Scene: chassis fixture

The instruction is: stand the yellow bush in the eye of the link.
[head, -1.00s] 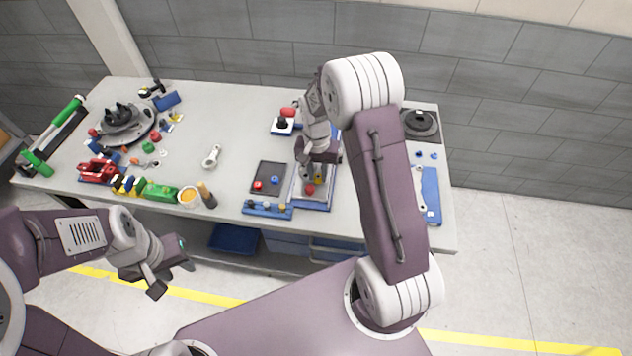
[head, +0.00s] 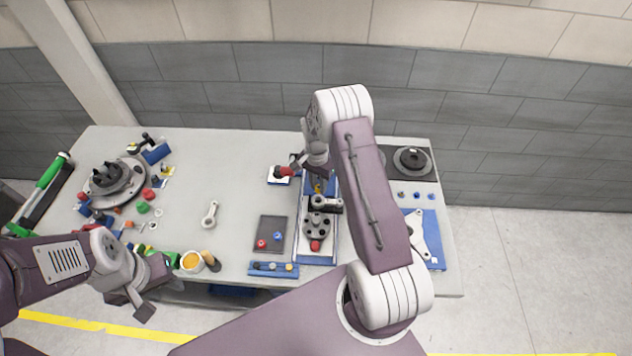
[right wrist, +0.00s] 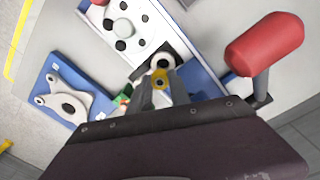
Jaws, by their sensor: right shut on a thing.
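The yellow bush (right wrist: 162,79) is between the fingertips of my right gripper (right wrist: 161,91) in the right wrist view. In the head view the bush (head: 318,188) is a small yellow spot below the right gripper (head: 318,180), over the far part of the blue-edged tray. Close by it is a dark piece with a pale round eye (right wrist: 160,62), which also shows in the head view (head: 322,202). The bush looks apart from this eye; its height above it is unclear. A pale link (head: 211,213) lies on the table. My left gripper (head: 152,299) is open and empty, low at the left.
The tray (head: 333,245) holds a grey holed plate and a red knob (head: 315,245). A red-handled tool (head: 284,171) stands left of my right gripper; its handle (right wrist: 265,45) rises close in the wrist view. A dark panel (head: 271,225) and a blue plate (head: 437,250) flank the tray.

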